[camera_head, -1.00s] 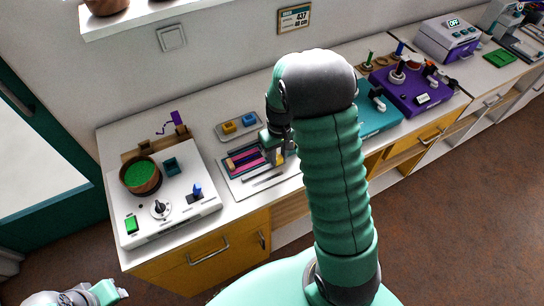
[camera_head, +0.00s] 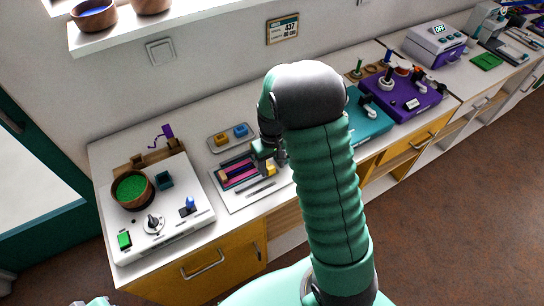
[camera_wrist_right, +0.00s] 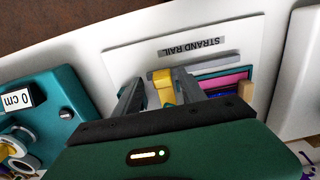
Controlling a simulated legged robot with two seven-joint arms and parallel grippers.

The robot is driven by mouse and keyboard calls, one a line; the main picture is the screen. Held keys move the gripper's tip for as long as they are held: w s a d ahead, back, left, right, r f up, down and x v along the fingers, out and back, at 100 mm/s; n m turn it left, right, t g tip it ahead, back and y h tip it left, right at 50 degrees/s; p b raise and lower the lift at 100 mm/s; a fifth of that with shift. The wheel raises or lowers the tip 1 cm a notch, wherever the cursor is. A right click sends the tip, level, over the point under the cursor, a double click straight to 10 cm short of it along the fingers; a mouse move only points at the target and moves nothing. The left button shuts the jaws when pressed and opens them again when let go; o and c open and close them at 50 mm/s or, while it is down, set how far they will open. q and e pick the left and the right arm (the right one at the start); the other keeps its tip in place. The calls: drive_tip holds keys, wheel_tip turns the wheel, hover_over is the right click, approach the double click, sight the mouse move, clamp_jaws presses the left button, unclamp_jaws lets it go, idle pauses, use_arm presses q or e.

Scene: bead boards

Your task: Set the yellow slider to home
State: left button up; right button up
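The yellow slider (camera_head: 271,170) sits at the right end of the white strand rail board (camera_head: 236,207). In the right wrist view the slider (camera_wrist_right: 162,80) shows between the two fingers, nearer the right one; I cannot tell whether they touch it. My right gripper (camera_head: 266,160) is at the slider, its fingers apart in the wrist view (camera_wrist_right: 158,92). Coloured strands (camera_wrist_right: 232,80) lie on the board beside it, with a tan block (camera_wrist_right: 246,90) at their other end. No home mark is readable. Only a sliver of my left gripper (camera_head: 97,301) shows at the bottom left.
A white panel (camera_head: 185,225) with a green-filled bowl stands left of the board. A small tray (camera_head: 228,148) with yellow and blue blocks is behind it. A teal box (camera_head: 368,122) and a purple box (camera_head: 415,100) stand to the right.

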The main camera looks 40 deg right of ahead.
wheel_tip(320, 180, up, 17)
drive_tip(key=p, duration=0.1)
drive_tip(key=shift+w+f+p, duration=0.15)
drive_tip(key=shift+p, duration=0.2)
drive_tip(key=shift+d, duration=0.1)
